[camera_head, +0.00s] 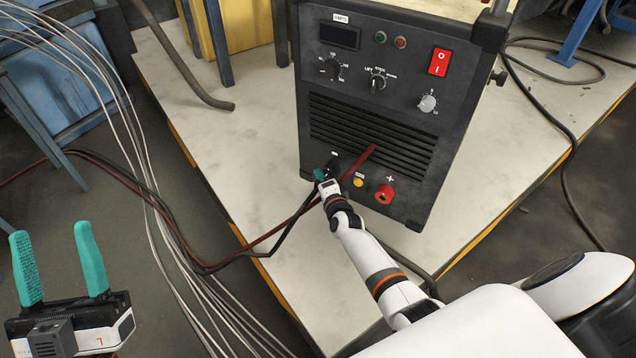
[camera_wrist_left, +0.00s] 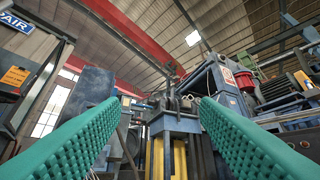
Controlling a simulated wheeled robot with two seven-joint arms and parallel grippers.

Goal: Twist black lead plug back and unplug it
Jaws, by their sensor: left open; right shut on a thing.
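The dark welding machine (camera_head: 397,105) stands on the pale platform. Its lower front has a dark socket area (camera_head: 333,162) at the left and a red socket (camera_head: 385,194) at the right. My right gripper (camera_head: 322,175) is shut at the dark socket, on the black lead plug, which its fingers mostly hide. The black lead (camera_head: 288,232) trails from there down to the left. My left gripper (camera_head: 52,231) is open and empty at the lower left, far from the machine. Its two green fingers also stand wide apart in the left wrist view (camera_wrist_left: 160,110).
A red lead (camera_head: 367,153) passes by my right gripper, its end in front of the vents. A yellow knob (camera_head: 358,182) sits between the sockets. Several pale cables (camera_head: 150,190) hang at the left.

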